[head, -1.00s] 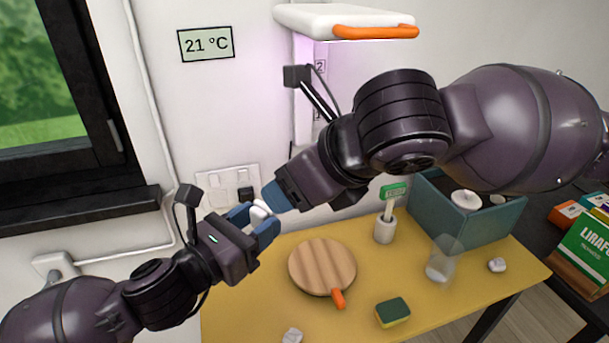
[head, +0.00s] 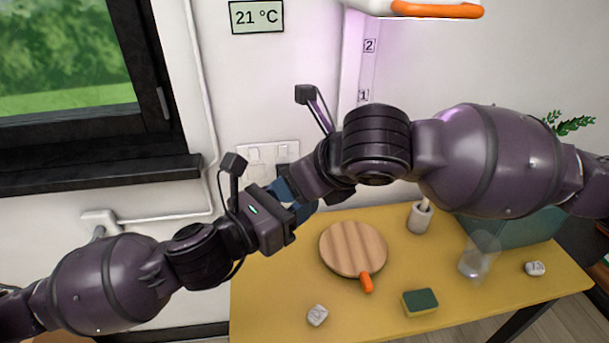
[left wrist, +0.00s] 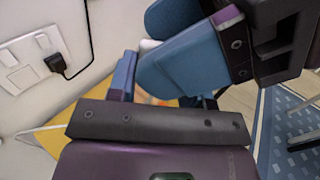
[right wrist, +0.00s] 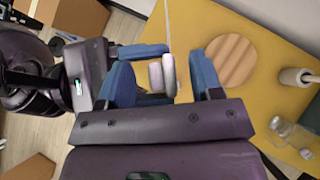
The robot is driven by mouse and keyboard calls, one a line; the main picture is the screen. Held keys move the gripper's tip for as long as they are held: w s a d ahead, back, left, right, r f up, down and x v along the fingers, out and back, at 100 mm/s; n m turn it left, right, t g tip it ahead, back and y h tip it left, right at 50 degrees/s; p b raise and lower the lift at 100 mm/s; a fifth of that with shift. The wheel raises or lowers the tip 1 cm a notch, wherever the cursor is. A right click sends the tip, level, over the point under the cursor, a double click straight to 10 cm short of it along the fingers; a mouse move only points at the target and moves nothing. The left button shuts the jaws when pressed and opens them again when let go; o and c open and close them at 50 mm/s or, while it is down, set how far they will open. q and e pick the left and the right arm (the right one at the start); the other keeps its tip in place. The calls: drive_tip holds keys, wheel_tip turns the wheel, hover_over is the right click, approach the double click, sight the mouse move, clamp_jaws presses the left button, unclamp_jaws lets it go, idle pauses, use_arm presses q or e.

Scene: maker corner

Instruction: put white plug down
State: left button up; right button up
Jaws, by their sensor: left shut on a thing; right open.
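The white plug (right wrist: 168,74) shows in the right wrist view, held between the blue fingers of my left gripper (right wrist: 146,76). My left gripper is shut on it and holds it up above the table level. My right gripper (right wrist: 163,82) is open, with its fingers apart on either side of the plug; I cannot tell whether they touch it. In the head view the two grippers meet in front of the wall, and the plug is hidden behind them. The left wrist view is mostly filled by gripper parts.
A socket plate with a black plug (left wrist: 57,64) is on the wall close by. The table front has free room.

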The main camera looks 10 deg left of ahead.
drive_tip(key=shift+c, duration=0.2)
drive_tip(key=c, duration=1)
use_arm(q)
drive_tip(key=o, duration=1.2)
use_arm(e)
drive_tip(key=shift+o, duration=0.2)
use_arm(q)
drive_tip(key=shift+o, duration=0.2)
